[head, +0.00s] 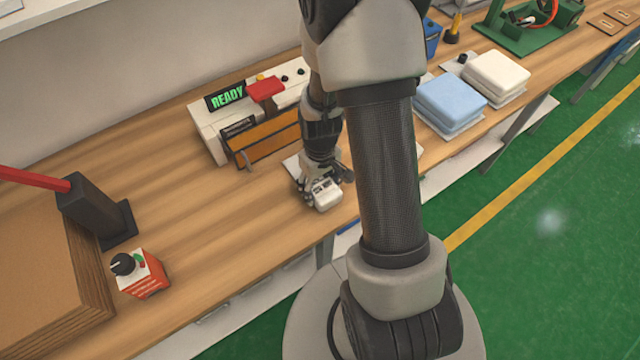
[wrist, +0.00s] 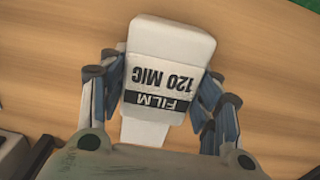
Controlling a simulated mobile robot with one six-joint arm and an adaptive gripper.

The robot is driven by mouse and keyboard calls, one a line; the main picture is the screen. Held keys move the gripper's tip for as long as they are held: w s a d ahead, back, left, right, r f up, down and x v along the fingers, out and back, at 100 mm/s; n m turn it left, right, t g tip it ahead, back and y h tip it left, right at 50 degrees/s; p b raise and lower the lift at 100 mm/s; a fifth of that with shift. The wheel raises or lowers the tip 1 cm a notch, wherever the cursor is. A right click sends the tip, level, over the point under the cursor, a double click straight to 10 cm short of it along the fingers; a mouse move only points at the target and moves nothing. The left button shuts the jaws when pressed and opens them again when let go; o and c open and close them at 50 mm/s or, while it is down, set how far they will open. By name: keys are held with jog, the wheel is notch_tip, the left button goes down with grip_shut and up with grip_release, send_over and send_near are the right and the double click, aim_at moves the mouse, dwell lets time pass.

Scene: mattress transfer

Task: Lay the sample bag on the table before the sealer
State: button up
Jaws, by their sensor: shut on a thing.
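The sealer (head: 210,125) is a white machine with a green READY display, a red part on top and an orange-brown front panel. My gripper (head: 322,186) is low over the table near its front edge, to the right of and in front of the sealer. It is shut on a white rounded piece (head: 327,197) with a black and white label. In the wrist view this white piece (wrist: 165,50) reads FILM 120 MIC, upside down, between both fingers. I cannot tell if it is the sample bag or if it touches the table (head: 175,190). A pale flat sheet (head: 292,166) lies partly hidden by my gripper.
Blue (head: 450,98) and white (head: 497,72) folded pads lie at the right. A red and white control box (head: 147,275) and a dark post (head: 95,210) stand at the left. The table is bare between the post and the sealer.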

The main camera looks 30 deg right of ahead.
jog(key=shift+f, duration=0.3)
jog(key=o, duration=1.2)
notch_tip(320, 180, up, 12)
jog(key=s+a+r+t, duration=0.2)
jog(key=s+a+r, duration=0.3)
jog(key=r, duration=0.4)
jog(key=s+a+r+t, duration=0.2)
jog(key=s+a+r, duration=0.3)
jog(key=s+r, duration=0.3)
jog(key=shift+s+a+r+t, duration=0.3)
jog(key=shift+a+r, duration=0.05)
jog(key=shift+r, duration=0.2)
